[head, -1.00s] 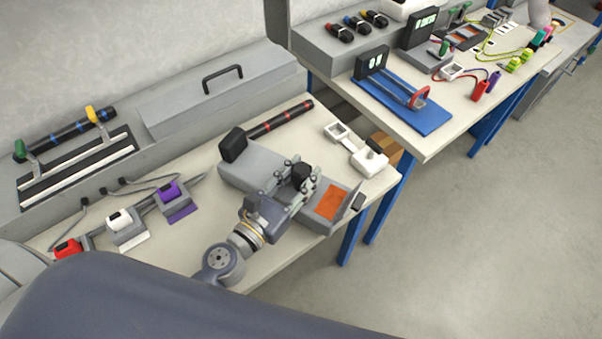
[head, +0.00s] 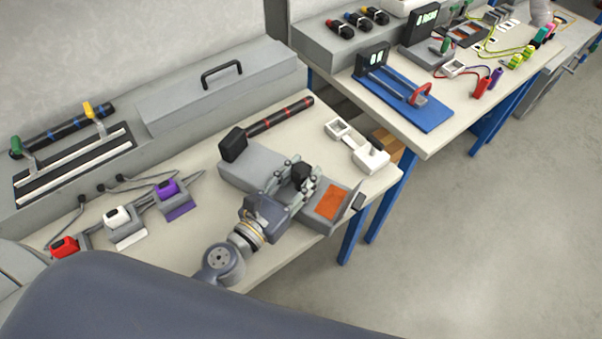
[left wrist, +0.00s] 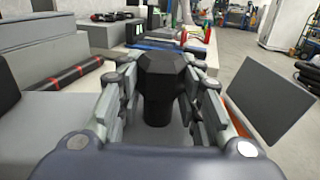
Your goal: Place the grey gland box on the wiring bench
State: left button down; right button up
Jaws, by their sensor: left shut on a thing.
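My left gripper (head: 299,178) is shut on a black faceted knob-like piece (left wrist: 163,75), which has a wide head and a narrower stem in the left wrist view. It also shows between the fingers in the head view (head: 302,173). The gripper is over a grey unit (head: 250,167) on the near bench (head: 265,260). An open grey box-like part with an orange inside (head: 332,203) is just right of the fingers. I cannot tell which grey part is the gland box, or whether the black piece is fixed to one. My right gripper is not in view.
A black rod with red bands (head: 280,117) lies behind the grey unit. White fixtures (head: 360,148) are to the right. Red, white and purple tools (head: 117,217) are at left. A second bench (head: 425,142) with a blue-based stand (head: 400,100) is beyond a gap.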

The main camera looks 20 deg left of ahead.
pick_arm(q)
jog(key=c, duration=1)
grip_release()
jog(key=shift+c, duration=0.2)
jog(key=shift+s+a+f, duration=0.1)
jog(key=shift+s+f, duration=0.05)
jog(key=shift+s, duration=0.2)
jog(key=v, duration=1.1)
jog(key=shift+s, duration=0.15)
